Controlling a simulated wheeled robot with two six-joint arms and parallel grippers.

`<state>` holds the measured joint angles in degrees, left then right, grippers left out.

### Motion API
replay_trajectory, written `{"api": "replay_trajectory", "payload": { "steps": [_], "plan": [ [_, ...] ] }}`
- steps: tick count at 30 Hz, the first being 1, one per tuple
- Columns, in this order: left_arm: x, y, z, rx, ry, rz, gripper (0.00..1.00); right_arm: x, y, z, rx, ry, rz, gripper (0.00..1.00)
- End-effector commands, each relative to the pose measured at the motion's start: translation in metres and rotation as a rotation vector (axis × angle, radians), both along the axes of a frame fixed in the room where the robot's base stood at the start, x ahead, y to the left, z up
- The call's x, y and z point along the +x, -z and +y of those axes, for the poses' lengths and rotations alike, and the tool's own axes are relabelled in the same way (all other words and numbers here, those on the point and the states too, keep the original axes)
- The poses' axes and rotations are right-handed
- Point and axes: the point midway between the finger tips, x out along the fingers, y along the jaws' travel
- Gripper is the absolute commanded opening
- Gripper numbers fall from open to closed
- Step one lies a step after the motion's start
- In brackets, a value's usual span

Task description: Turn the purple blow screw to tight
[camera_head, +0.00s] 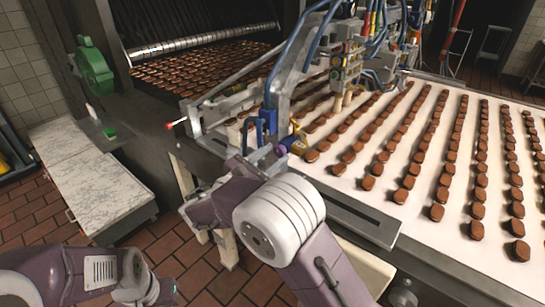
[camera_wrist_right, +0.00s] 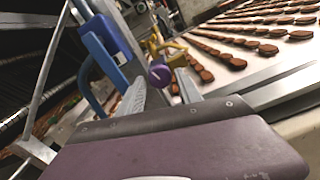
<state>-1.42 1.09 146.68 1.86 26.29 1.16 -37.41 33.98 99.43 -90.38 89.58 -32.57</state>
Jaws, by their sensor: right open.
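The purple blow screw (camera_head: 282,150) is a small round knob at the near edge of the machine, beside a blue bracket. In the right wrist view the purple knob (camera_wrist_right: 160,73) shows just beyond and between the finger ends. My right gripper (camera_head: 268,158) points at the knob in the head view, its fingers partly hidden by the wrist. In the right wrist view the gripper (camera_wrist_right: 161,88) has its two fingers apart with nothing between them. I cannot tell whether they touch the knob.
A blue bracket (camera_wrist_right: 107,48) and yellow fittings (camera_wrist_right: 170,46) crowd around the knob. The conveyor belt (camera_head: 333,175) carries rows of brown biscuits to the right. A marble-topped cabinet (camera_head: 95,190) stands at left. A red-tipped rod (camera_head: 172,125) sticks out left of the machine.

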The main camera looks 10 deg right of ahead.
Motion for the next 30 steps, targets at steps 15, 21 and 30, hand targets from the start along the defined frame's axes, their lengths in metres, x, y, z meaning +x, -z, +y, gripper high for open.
{"api": "replay_trajectory", "payload": {
  "steps": [15,21,30],
  "plan": [
    [0.000,0.004,0.000,0.000,0.000,0.000,0.00,0.000,0.001,0.000,0.018,0.000,-0.023,0.00],
    [0.000,0.016,0.000,0.000,0.000,0.000,0.00,0.000,0.003,0.000,0.081,0.000,-0.104,0.00],
    [0.000,0.044,0.000,0.000,0.000,0.000,0.00,0.000,0.005,0.000,0.246,0.000,-0.317,0.00]
  ]
}}
